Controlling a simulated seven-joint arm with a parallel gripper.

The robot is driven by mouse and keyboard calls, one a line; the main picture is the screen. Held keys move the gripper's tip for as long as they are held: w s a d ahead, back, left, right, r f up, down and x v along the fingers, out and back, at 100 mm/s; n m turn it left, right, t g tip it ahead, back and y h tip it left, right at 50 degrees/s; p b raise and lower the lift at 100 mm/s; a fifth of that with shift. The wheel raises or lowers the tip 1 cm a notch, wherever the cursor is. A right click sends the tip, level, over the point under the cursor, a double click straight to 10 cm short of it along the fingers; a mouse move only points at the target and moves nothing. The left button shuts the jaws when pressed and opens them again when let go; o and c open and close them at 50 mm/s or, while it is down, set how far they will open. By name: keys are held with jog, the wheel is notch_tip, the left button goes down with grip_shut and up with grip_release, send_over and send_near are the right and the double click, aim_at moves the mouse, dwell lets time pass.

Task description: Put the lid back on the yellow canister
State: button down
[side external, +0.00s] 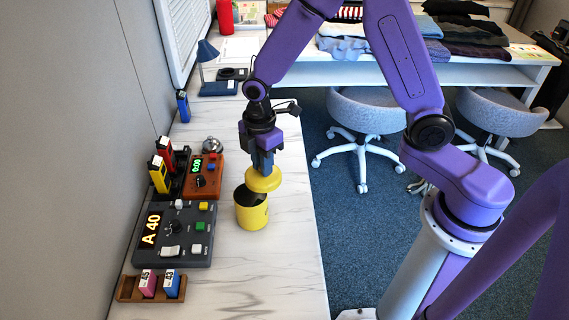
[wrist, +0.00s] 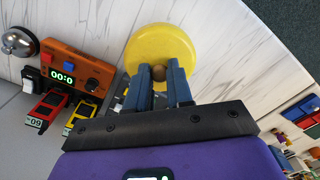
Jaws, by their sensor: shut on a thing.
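The yellow canister (side external: 252,214) stands upright on the white table, with its dark open mouth partly visible. My gripper (side external: 263,164) points down and is shut on the brown knob (wrist: 158,73) of the round yellow lid (side external: 263,181). The lid is just above the canister and slightly to the right of its mouth, looking a little tilted. Whether its edge touches the rim I cannot tell. In the wrist view the lid (wrist: 162,45) is beyond the fingertips, and the canister is hidden behind it and the gripper.
Left of the canister are a dark control box (side external: 175,232) reading "A 40", an orange timer box (side external: 203,178), a silver bell (side external: 212,145) and a wooden rack (side external: 151,289) with tags. A blue lamp (side external: 207,62) stands farther back. The table in front of the canister is clear.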

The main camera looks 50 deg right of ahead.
aim_at(248, 179)
jog(key=a, duration=0.1)
jog(key=w+a+r, duration=0.1)
jog(key=a, duration=0.1)
jog(key=shift+w+r, duration=0.15)
jog(key=shift+r, duration=0.15)
jog(key=shift+w+a, duration=0.1)
jog(key=shift+a, duration=0.15)
jog(key=shift+f, duration=3.05)
jog(key=shift+f, duration=0.15)
jog(key=shift+c, duration=2.3)
grip_release()
jog(key=shift+r, duration=3.5)
